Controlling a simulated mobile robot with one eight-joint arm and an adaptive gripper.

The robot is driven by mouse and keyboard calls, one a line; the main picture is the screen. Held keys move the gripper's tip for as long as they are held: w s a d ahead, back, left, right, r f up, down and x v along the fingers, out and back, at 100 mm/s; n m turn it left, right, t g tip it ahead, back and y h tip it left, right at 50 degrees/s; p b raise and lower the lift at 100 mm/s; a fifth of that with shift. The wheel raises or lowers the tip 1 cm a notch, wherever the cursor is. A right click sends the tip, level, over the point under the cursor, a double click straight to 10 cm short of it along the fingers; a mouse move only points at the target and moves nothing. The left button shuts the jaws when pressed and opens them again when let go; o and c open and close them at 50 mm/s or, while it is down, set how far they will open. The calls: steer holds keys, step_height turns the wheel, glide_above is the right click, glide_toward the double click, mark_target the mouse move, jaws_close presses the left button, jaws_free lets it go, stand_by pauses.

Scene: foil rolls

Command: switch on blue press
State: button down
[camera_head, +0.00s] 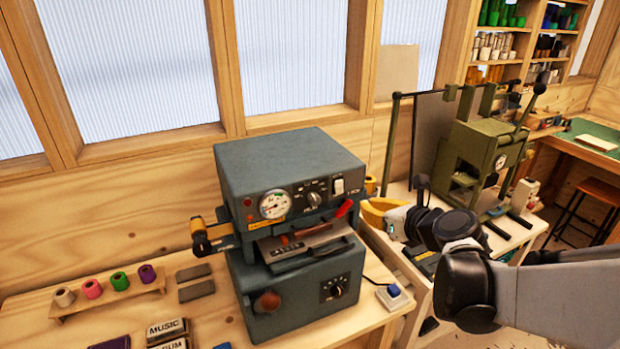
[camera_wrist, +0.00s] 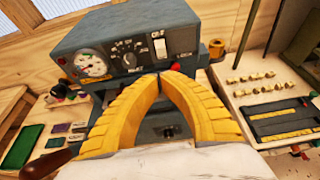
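The blue-grey press (camera_head: 290,160) stands on the wooden bench in the middle of the head view. Its front panel has a round gauge, a dial and a white switch (camera_head: 339,186) at the upper right. The press (camera_wrist: 110,35) fills the upper part of the wrist view, with the white switch (camera_wrist: 160,47) just above my fingertips. My gripper (camera_head: 366,208) has yellow fingers and is right of the press in the head view. In the wrist view its fingertips (camera_wrist: 159,76) meet, with nothing seen between them. Contact with the press is not visible.
A red-tipped lever (camera_head: 344,208) sticks out below the switch. A rack of coloured foil rolls (camera_head: 105,290) stands left of the press. A small box with a blue button (camera_head: 392,292) lies at the right bench edge. A green press (camera_head: 480,155) stands farther right.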

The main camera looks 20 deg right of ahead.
steer(key=shift+s, duration=0.15)
steer(key=b, duration=0.3)
glide_toward(334, 194)
steer(key=x, duration=0.6)
steer(key=shift+w+f+b, duration=0.35)
steer(key=shift+w+b, duration=0.05)
steer(key=shift+b, duration=0.05)
steer(key=shift+r, duration=0.15)
